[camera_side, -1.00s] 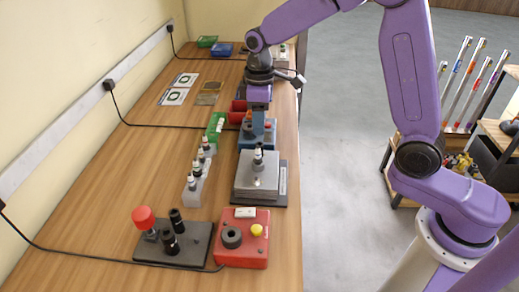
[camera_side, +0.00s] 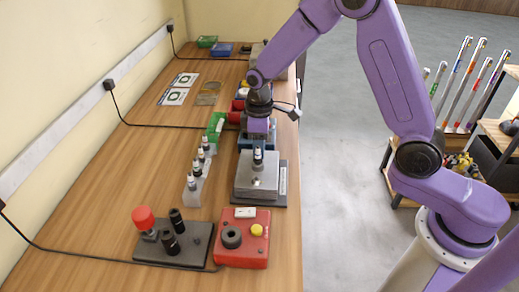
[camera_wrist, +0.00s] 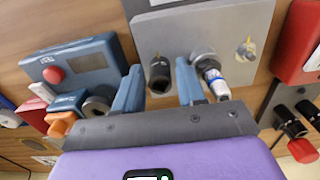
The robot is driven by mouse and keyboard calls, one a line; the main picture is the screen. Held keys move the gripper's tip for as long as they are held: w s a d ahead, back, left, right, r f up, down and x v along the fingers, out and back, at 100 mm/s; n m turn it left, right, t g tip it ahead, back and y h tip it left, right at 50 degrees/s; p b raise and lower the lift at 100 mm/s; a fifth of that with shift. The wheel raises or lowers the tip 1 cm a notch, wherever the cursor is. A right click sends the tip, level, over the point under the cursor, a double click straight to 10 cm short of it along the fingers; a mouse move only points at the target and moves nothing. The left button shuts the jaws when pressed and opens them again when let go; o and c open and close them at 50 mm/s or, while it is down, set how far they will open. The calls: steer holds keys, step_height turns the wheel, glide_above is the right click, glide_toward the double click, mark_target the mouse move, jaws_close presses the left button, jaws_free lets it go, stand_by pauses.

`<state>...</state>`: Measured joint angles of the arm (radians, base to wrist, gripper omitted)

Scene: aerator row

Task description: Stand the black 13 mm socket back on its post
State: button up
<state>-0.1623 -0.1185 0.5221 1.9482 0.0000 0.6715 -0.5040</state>
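My gripper (camera_wrist: 160,78) points down with its two blue-grey fingers apart. A black socket (camera_wrist: 160,74) shows between the fingertips in the wrist view, with a narrow gap on each side. It appears over the edge of a grey metal plate (camera_wrist: 180,32); whether it touches the plate I cannot tell. On that plate, beside the right finger, is a white and blue piece (camera_wrist: 214,82) with a metal collar, and farther right a small brassy peg (camera_wrist: 246,49). In the side view my gripper (camera_side: 258,138) is just beyond the plate (camera_side: 243,184) and hides the socket.
A blue device (camera_wrist: 80,62) with a red button is close to the left finger. A red box (camera_side: 242,250) and a dark base (camera_side: 185,258) with black cylinders and a red knob stand nearer the side camera. Small bottles (camera_side: 200,155) stand in a row left of the plate.

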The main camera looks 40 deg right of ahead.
jaws_close()
steer(key=shift+r, duration=1.05)
